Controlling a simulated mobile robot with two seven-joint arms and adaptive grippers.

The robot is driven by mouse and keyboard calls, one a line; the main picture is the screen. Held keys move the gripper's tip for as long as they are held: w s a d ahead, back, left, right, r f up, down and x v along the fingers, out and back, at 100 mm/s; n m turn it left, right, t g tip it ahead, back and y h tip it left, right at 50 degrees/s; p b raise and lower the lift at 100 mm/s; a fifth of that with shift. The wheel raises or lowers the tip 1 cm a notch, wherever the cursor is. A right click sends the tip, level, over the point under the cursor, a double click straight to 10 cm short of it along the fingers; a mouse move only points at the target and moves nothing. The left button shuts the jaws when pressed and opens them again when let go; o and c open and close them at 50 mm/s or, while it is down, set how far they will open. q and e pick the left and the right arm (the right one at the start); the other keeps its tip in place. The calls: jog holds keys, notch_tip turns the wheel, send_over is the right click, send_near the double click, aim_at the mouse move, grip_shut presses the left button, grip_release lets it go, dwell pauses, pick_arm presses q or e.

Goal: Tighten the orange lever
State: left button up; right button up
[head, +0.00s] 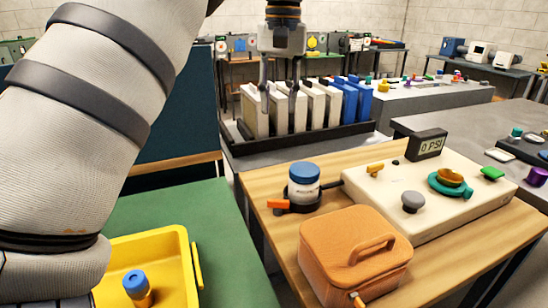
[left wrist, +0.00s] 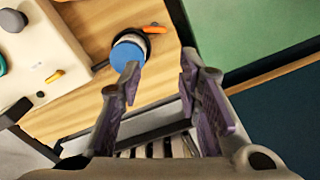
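The orange lever (head: 278,204) sticks out to the left of a dark clamp ring around a jar (head: 304,186) with a blue lid, on the wooden table. The lever (left wrist: 155,29) also shows in the left wrist view, beside the blue lid (left wrist: 127,54). My left gripper (head: 279,95) points down above the row of upright binders, behind the jar and apart from it. Its two fingers stand apart with nothing between them, as the left wrist view also shows (left wrist: 162,75). My right gripper is not in view.
An orange case (head: 352,250) stands in front of the jar. A pale control panel (head: 440,196) with knobs and a "0 PSI" display (head: 427,145) is to its right. White and blue binders (head: 312,108) stand behind. A yellow bin (head: 178,262) sits on the green surface at left.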

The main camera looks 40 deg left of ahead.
pick_arm(q)
notch_tip(320, 180, down, 9)
jog(key=w+d+m+g+y+b, duration=0.1)
jog(key=w+m+g+b, duration=0.1)
jog(key=m, duration=0.6)
jog(key=m+y+b, duration=0.2)
jog(key=m+y, duration=0.1)
jog(key=m, duration=0.8)
send_near(271, 200)
jog(key=shift+n, duration=0.3)
jog(key=x, duration=0.9)
jog(key=shift+a+r, duration=0.2)
jog(key=shift+a, duration=0.1)
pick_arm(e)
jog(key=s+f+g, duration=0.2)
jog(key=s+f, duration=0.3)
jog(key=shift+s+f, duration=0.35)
pick_arm(q)
jog(key=shift+h, duration=0.3)
grip_shut()
